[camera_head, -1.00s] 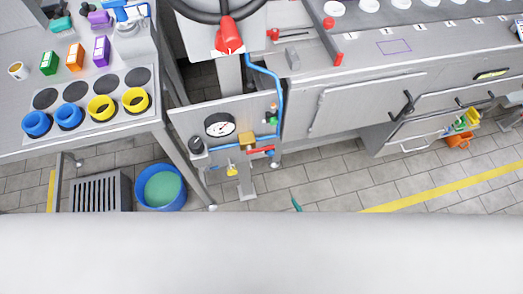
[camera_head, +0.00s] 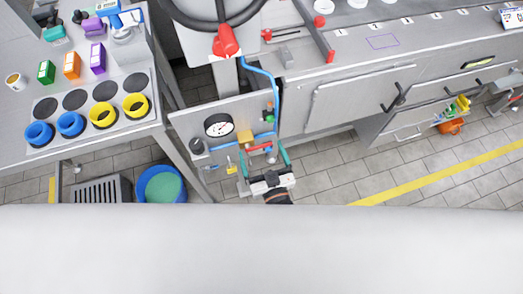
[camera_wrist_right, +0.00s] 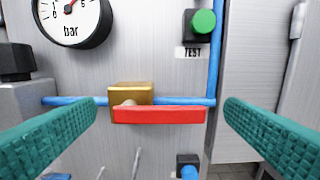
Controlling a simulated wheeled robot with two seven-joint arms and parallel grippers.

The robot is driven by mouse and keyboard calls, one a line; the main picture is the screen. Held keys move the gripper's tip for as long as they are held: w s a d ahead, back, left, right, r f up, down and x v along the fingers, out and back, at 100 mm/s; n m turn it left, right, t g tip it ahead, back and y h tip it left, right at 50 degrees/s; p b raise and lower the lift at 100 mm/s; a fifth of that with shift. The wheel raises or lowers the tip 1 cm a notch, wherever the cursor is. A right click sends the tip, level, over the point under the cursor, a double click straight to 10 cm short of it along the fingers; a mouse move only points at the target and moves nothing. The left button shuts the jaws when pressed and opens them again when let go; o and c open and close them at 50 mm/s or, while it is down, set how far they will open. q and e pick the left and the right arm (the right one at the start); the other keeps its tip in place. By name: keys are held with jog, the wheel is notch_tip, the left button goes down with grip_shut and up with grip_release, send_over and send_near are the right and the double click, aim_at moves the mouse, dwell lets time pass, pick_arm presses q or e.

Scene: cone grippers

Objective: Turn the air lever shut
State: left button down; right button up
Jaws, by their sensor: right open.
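The red air lever (camera_wrist_right: 158,115) is fixed to a brass valve (camera_wrist_right: 130,93) on the blue air pipe (camera_wrist_right: 75,101). It lies level, roughly parallel to the pipe. In the head view the lever (camera_head: 260,148) shows small on the grey panel (camera_head: 190,122), by the brass valve (camera_head: 245,139). My right gripper (camera_head: 263,160) is in front of the panel. In the right wrist view its teal fingers (camera_wrist_right: 160,112) are wide apart, one to each side of the lever, with nothing held. My left gripper is out of view.
A pressure gauge (camera_wrist_right: 72,17) and a green TEST button (camera_wrist_right: 203,22) sit above the pipe. A black knob (camera_head: 196,146) is at the panel's left. A blue bucket (camera_head: 161,184) stands on the floor, and a table with colored rings (camera_head: 103,115) is at left.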

jog(key=shift+w+a, duration=0.15)
jog(key=shift+w, duration=0.3)
jog(key=shift+c, duration=0.2)
jog(key=c, duration=0.9)
jog(key=shift+c, duration=0.2)
jog(key=shift+f, duration=0.1)
jog(key=f+m+b, duration=0.1)
jog(key=m+b, duration=0.1)
jog(key=m, duration=0.4)
jog(key=a+f+m+b, duration=0.1)
jog(key=m+b, duration=0.1)
jog(key=m, duration=0.4)
jog(key=a+f+m+b, duration=0.1)
jog(key=m+b, duration=0.1)
jog(key=m, duration=0.3)
jog(key=shift+s+f+m, duration=0.3)
jog(key=shift+s+m, duration=0.1)
jog(key=shift+a, duration=0.1)
